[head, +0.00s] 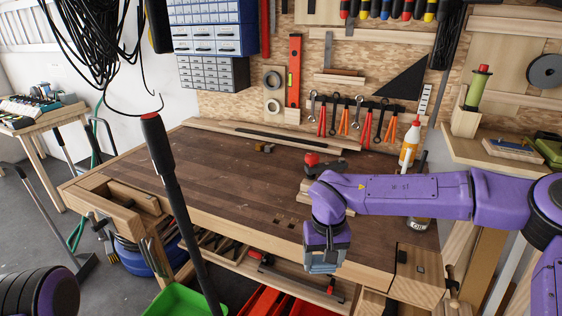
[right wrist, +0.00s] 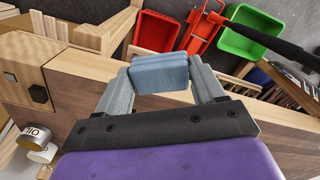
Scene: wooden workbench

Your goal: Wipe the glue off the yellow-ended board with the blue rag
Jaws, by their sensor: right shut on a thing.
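My right gripper (head: 325,266) hangs at the front edge of the workbench, pointing down. It is shut on a folded grey-blue block, the blue rag (right wrist: 160,74), which sits between the two fingertips in the right wrist view. I cannot make out a board with a yellow end, or any glue on one, in either view. A light wooden piece with a red-topped object on it (head: 312,161) lies on the bench behind my right arm and is partly hidden by it. My left gripper is not in view.
The dark workbench top (head: 225,180) is mostly clear on the left and middle. A white and orange bottle (head: 409,143) stands at the back right. A dark red-topped pole (head: 170,185) crosses in front of the bench. Green and red bins (right wrist: 156,30) are below.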

